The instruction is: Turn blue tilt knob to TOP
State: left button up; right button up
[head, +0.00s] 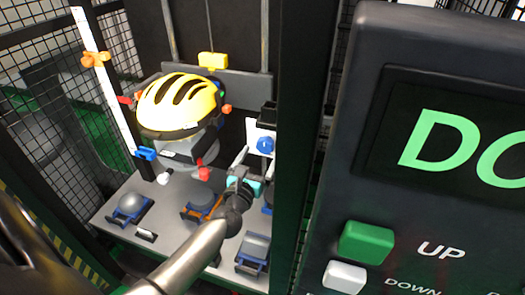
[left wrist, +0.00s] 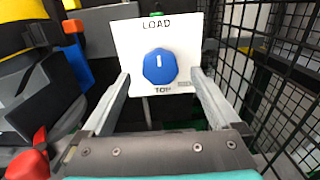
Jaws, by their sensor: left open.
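The blue tilt knob (left wrist: 160,66) sits on a white plate (left wrist: 125,45) marked LOAD above it and TOP below it. Its white mark is in its upper half, on the LOAD side. My left gripper (left wrist: 160,78) is open, with one finger on each side of the knob in the left wrist view. I cannot tell whether the fingers reach the knob or are still short of it. In the head view the knob (head: 265,145) is just above and right of my left gripper (head: 245,162). My right gripper is not in view.
A yellow helmet (head: 177,102) hangs left of the knob in the tower. Below are a grey bench (head: 120,205) with several blue-framed anvils and a red knob (head: 203,173). Mesh (left wrist: 285,100) stands close right of the plate. A control panel (head: 440,190) fills the right.

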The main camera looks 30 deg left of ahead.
aim_at(266, 144)
pick_arm(q)
jog(key=shift+x, duration=1.3)
jog(key=c, duration=1.4)
